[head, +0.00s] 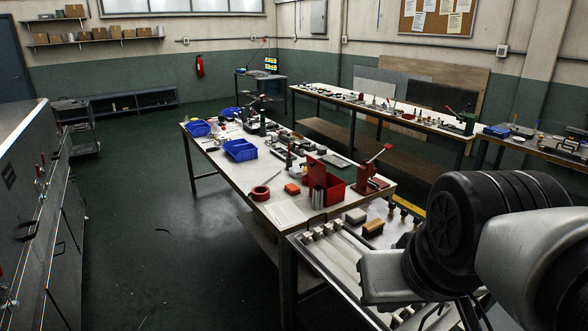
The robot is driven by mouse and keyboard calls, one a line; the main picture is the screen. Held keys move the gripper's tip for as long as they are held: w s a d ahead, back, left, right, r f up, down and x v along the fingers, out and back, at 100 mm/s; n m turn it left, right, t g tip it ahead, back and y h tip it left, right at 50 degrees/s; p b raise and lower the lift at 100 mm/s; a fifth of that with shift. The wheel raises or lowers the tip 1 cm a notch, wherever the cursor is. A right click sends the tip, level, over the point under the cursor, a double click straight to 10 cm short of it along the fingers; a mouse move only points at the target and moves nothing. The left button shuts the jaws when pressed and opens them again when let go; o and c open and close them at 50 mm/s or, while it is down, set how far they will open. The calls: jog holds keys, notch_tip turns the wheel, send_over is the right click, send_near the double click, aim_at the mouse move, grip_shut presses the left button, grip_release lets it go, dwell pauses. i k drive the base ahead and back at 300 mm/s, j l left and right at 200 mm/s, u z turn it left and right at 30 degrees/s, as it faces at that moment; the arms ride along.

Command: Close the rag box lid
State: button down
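A red box (335,190), which looks like the rag box, stands on the near end of the long middle table. Its red lid (317,173) appears to stand up, open, at the box's left side. The inside of the box is mostly hidden from this view. My arm comes in at the lower right, in front of the table's near end and apart from the box. Dark thin parts (472,312) under my arm at the bottom edge seem to belong to my gripper. Its fingertips are cut off or hidden, so its opening cannot be made out.
A red lever press (372,178) stands right of the box. A red tape roll (260,193) and a small red block (292,188) lie to its left. A brush (372,228) and a pale block (355,215) lie in front. Blue bins (240,150) stand farther back. The floor at left is clear.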

aim_at(317, 170)
jog(key=i+j, duration=0.65)
jog(key=j, duration=0.2)
jog(key=i+j+u, duration=0.15)
jog(key=i+j, duration=0.15)
jog(key=i+j+u, duration=0.2)
jog(key=i, duration=0.35)
jog(key=i+j+u, duration=0.15)
jog(key=i, duration=0.3)
jog(key=j, duration=0.1)
